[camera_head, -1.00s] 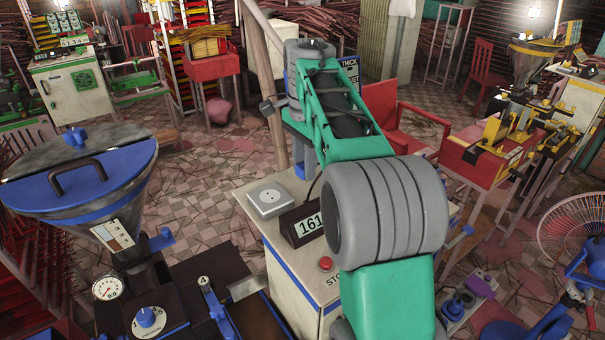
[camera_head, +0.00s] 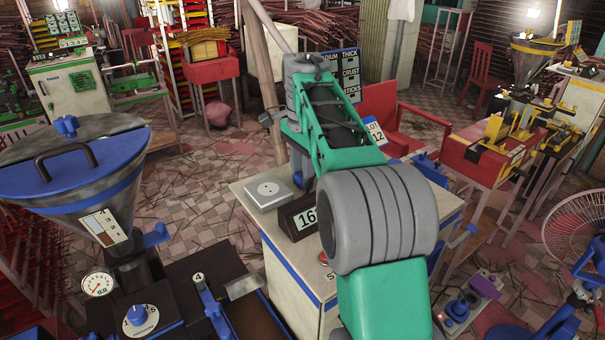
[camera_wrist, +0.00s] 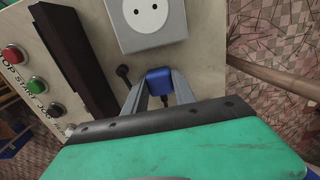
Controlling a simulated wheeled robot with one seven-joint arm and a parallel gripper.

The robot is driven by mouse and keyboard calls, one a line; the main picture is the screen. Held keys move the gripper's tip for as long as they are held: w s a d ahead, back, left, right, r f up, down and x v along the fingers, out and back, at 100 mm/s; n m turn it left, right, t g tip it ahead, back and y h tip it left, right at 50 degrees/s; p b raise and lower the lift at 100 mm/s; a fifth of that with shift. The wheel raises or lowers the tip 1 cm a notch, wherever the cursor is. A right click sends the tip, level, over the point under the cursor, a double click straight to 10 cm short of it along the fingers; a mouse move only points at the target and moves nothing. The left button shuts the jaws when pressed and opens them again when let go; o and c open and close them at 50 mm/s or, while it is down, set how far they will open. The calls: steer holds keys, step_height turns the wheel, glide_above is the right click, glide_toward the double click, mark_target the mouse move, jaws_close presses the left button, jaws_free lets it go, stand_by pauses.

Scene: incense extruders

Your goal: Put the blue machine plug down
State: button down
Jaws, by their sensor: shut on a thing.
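The blue plug (camera_wrist: 159,80) is between the two grey fingers of my gripper (camera_wrist: 161,88) in the wrist view. The gripper is shut on it, just over the pale top of the machine cabinet (camera_wrist: 205,72). I cannot tell whether the plug touches that top. A dark cable piece shows beside the fingers. The grey socket (camera_wrist: 155,22) with two holes lies on the cabinet top, apart from the plug. The socket also shows in the head view (camera_head: 268,193), left of my gripper, which is mostly hidden there by my arm.
A dark number display (camera_head: 297,218) stands beside the socket on the cabinet. A hopper machine with a blue lid (camera_head: 75,160) is at the left. A wooden post (camera_head: 262,80) rises behind the cabinet.

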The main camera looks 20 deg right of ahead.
steer(key=c, duration=1)
jaws_free()
step_height(320, 180, up, 13)
steer(key=p, duration=0.4)
steer(key=shift+r+p, duration=0.15)
steer(key=shift+p, duration=0.2)
